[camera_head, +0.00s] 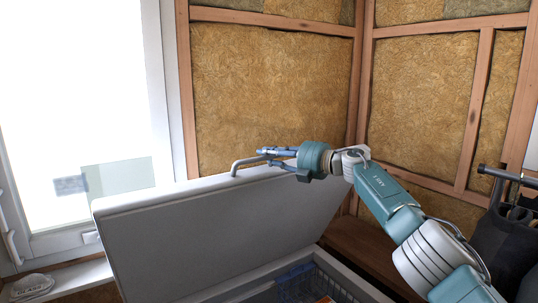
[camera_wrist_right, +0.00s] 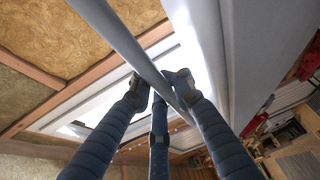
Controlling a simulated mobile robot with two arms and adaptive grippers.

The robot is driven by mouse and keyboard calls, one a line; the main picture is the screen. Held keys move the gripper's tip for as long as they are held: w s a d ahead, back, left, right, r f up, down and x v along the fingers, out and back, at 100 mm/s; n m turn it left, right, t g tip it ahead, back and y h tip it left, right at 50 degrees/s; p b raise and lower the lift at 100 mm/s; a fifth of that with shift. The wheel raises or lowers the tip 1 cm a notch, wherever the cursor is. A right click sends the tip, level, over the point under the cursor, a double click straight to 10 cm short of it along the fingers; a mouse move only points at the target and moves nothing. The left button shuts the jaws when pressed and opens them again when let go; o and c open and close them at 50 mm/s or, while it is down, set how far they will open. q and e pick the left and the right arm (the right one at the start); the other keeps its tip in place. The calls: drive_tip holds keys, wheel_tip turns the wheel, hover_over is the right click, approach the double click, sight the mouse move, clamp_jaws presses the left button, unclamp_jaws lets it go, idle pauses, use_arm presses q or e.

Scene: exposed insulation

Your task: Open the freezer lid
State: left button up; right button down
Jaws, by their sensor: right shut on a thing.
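The freezer lid (camera_head: 215,235) is a grey panel, raised and tilted steeply above the freezer body (camera_head: 345,280), so part of the inside shows. Its bar handle (camera_head: 236,167) sticks out at the lid's top edge. My right gripper (camera_head: 268,155) is at this handle, above the top edge of the lid. In the right wrist view, the fingers of my right gripper (camera_wrist_right: 160,82) are closed around the handle bar (camera_wrist_right: 135,50), which runs diagonally between them. The lid (camera_wrist_right: 265,50) shows there as a pale surface on the right. My left gripper is not in view.
A blue basket (camera_head: 296,284) sits inside the freezer. A bright window (camera_head: 75,90) is at the left, with a small white object (camera_head: 32,287) below it. Timber-framed insulation walls (camera_head: 270,95) stand close behind the lid. A dark bag-like object (camera_head: 503,240) is at the right.

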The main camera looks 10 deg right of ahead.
drive_tip(key=c, duration=1.8)
unclamp_jaws()
drive_tip(key=shift+w+r, duration=0.3)
drive_tip(key=shift+r, duration=0.05)
drive_tip(key=shift+f, duration=0.1)
drive_tip(key=shift+s, duration=0.1)
drive_tip(key=shift+v, duration=1)
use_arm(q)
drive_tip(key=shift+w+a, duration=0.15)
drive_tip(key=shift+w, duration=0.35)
use_arm(e)
drive_tip(key=v, duration=1)
drive_tip(key=shift+a, duration=0.15)
